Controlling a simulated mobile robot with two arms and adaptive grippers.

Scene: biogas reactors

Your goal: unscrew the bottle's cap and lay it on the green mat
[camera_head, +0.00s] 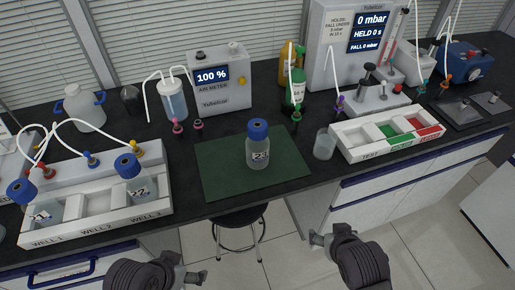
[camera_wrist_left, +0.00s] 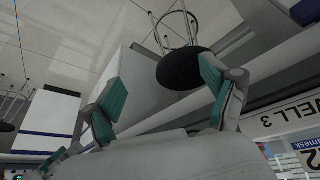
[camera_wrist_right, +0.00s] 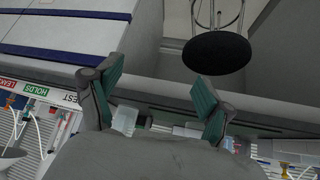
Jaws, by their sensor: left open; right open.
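A clear bottle (camera_head: 258,152) with a blue screw cap (camera_head: 257,129) stands upright on the green mat (camera_head: 222,175), near the mat's middle right. The cap sits on the bottle. My left gripper (camera_head: 197,277) is in front of the bench, below and left of the mat, open and empty; its spread fingers show in the left wrist view (camera_wrist_left: 165,98). My right gripper (camera_head: 328,236) is in front of the bench, below and right of the bottle, open and empty; its fingers show in the right wrist view (camera_wrist_right: 155,95). Neither gripper touches the bottle.
A white rack (camera_head: 95,222) with wells and two blue-capped bottles stands left of the mat. A clear beaker (camera_head: 324,145) and a sorting tray (camera_head: 352,151) stand right. An air meter (camera_head: 220,92) is behind. A stool (camera_head: 240,217) stands under the bench's front edge.

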